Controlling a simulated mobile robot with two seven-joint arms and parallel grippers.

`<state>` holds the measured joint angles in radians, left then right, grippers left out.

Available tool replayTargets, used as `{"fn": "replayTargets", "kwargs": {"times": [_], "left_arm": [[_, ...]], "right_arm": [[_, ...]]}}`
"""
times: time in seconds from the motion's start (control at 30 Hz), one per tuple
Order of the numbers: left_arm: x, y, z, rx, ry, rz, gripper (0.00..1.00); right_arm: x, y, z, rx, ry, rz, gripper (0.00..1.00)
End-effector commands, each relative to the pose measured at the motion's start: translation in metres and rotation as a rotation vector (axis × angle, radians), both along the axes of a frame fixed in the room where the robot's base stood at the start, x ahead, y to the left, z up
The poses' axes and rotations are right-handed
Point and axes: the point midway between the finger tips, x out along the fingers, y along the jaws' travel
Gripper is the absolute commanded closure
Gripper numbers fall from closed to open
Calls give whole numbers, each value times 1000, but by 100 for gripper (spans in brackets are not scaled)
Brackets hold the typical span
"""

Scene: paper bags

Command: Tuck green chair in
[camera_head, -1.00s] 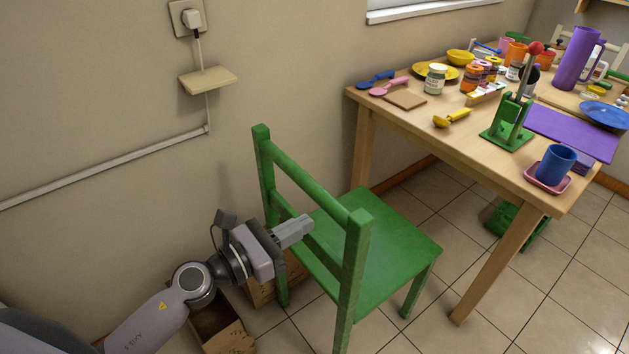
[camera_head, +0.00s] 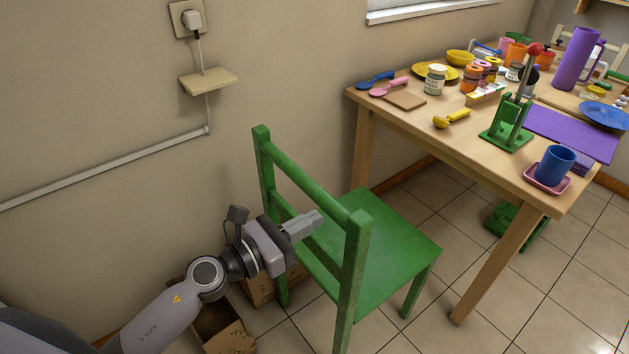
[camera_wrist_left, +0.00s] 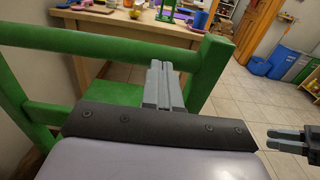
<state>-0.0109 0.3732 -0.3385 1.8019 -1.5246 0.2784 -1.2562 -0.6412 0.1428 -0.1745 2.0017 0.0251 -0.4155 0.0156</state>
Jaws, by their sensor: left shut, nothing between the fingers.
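The green chair (camera_head: 385,246) stands upright on the tiled floor, its back toward my left arm and its seat toward the wooden table (camera_head: 400,116). The seat's far side lies close to the table's near edge. My left gripper (camera_head: 318,220) is shut and empty, at the chair's back, with its fingers at the opening between the rails. In the left wrist view the shut fingers (camera_wrist_left: 163,66) reach up to the chair's green top rail (camera_wrist_left: 110,42). Whether they touch it I cannot tell. My right gripper (camera_wrist_left: 272,140) shows at the right edge there; its opening is unclear.
Cardboard boxes (camera_head: 228,335) stand on the floor beneath my left arm, by the wall. The table carries cups, jars and a green stand (camera_head: 508,135). A table leg (camera_head: 497,268) stands right of the chair. A green object (camera_head: 520,222) is under the table.

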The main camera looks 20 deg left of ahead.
Motion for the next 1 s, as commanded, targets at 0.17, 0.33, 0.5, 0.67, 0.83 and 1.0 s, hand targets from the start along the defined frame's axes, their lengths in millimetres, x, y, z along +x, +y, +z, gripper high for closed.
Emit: {"fn": "replayTargets", "kwargs": {"times": [0.17, 0.33, 0.5, 0.67, 0.83, 1.0], "left_arm": [[9, -8, 1, 1, -1, -1, 100], [17, -13, 0, 0, 0, 0, 100], [25, -20, 1, -1, 0, 0, 100], [33, -26, 1, -1, -1, 0, 100], [41, -32, 1, -1, -2, 1, 100], [50, -38, 1, 0, -2, 1, 100]], "right_arm": [[0, -1, 2, -3, 0, 2, 65], [0, -1, 3, -6, 0, 4, 65], [0, -1, 4, -6, 0, 4, 65], [0, -2, 4, -6, 0, 4, 65], [0, -2, 4, -6, 0, 3, 65], [0, -2, 4, -5, -1, 3, 65]]}}
